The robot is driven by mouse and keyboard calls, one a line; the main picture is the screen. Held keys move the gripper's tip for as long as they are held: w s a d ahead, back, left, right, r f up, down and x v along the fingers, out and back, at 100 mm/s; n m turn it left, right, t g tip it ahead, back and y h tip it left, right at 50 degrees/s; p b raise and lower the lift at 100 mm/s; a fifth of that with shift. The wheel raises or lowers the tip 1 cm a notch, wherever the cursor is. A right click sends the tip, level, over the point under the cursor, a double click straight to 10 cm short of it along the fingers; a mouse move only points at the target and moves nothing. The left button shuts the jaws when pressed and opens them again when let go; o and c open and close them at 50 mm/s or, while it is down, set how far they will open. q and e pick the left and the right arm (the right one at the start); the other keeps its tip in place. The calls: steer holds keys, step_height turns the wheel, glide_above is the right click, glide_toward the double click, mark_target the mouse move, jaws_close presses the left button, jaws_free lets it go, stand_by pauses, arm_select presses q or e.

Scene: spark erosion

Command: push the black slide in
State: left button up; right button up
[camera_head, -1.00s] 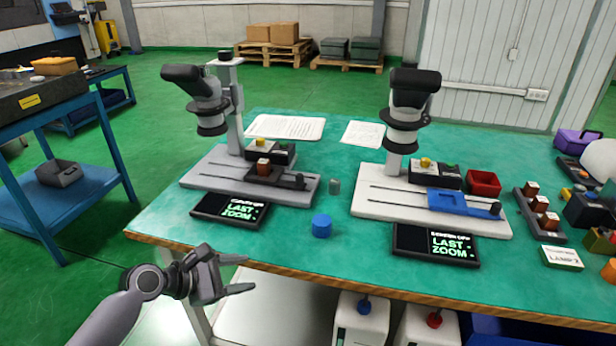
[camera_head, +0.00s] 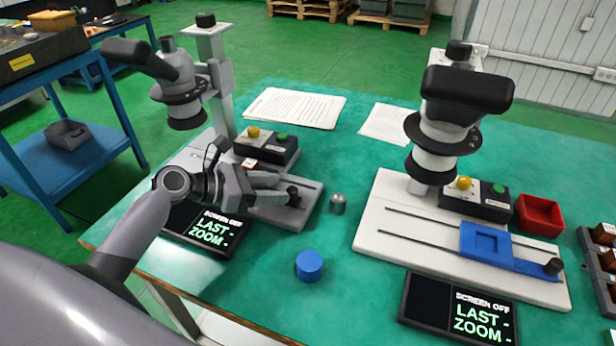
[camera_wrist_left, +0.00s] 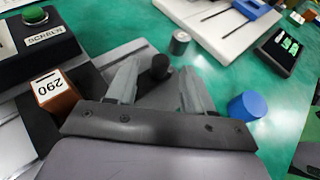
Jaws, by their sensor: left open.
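The black slide lies on the grey base (camera_head: 309,207) of the left microscope, and my left arm hides most of it in the head view. Its upright black knob (camera_head: 293,193) shows at the slide's right end. In the left wrist view the knob (camera_wrist_left: 160,67) stands between the two fingertips of my left gripper (camera_wrist_left: 159,76), with gaps on both sides. My left gripper (camera_head: 283,188) is open at the knob end. A brown block labelled 290 (camera_wrist_left: 55,93) sits on the slide. My right gripper is in neither view.
A black box with yellow and green buttons (camera_head: 266,147) stands behind the slide. A small grey cylinder (camera_head: 338,203) and a blue cylinder (camera_head: 309,265) stand to the right. A screen panel (camera_head: 207,228) lies in front. The second microscope's white base (camera_head: 400,255) has a blue slide (camera_head: 505,252).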

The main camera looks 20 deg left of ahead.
mark_target(288, 189)
arm_select(q)
steer(key=x, duration=0.6)
steer(key=shift+w+d+f+b, duration=0.15)
steer(key=shift+w+d+b, duration=0.1)
steer(key=shift+d+b, duration=0.05)
jaws_close()
